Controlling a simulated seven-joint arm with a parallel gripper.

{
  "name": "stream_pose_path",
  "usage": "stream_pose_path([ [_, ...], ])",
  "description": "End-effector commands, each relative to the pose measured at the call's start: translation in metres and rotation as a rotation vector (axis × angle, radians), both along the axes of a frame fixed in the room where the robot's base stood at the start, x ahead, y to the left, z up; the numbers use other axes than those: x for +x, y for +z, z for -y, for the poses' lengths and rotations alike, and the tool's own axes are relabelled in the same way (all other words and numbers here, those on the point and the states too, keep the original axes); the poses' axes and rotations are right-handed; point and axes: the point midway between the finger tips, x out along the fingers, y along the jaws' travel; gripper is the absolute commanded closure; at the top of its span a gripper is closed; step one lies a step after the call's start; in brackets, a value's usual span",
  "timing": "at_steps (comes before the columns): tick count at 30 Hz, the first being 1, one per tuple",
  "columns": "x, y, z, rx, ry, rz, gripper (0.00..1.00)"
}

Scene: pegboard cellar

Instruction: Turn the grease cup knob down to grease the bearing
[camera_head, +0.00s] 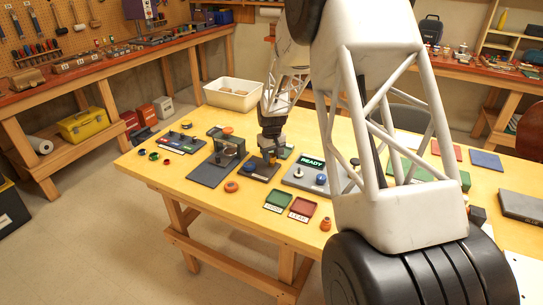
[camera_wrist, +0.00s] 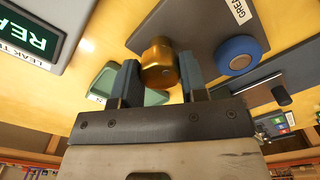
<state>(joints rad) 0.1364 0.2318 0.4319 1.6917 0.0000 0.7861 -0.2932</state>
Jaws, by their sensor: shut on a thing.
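A brass grease cup knob (camera_wrist: 158,55) stands on a dark grey plate (camera_wrist: 200,25) with a partly cut-off "GREA" label. My gripper (camera_wrist: 161,72) has one finger on each side of the knob and is shut on it. In the head view my gripper (camera_head: 270,150) points down over the plate (camera_head: 260,172) near the middle of the table. The knob is mostly hidden there by the gripper, and the cup's lower part is hard to make out.
A "READY" display box (camera_head: 311,161) stands just right of the gripper. A grey bracket station (camera_head: 229,150) stands to its left. Green (camera_head: 278,201) and red (camera_head: 303,208) trays lie in front. A white bin (camera_head: 233,94) stands behind. My arm hides part of the table's right side.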

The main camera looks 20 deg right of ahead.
Motion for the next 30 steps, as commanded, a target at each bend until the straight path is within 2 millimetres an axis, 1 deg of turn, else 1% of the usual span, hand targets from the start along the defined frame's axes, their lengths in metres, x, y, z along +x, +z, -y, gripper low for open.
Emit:
stream_pose_path([
  [30, -0.0004, 0.0005, 0.0002, 0.0, -0.964, 0.0, 0.84],
])
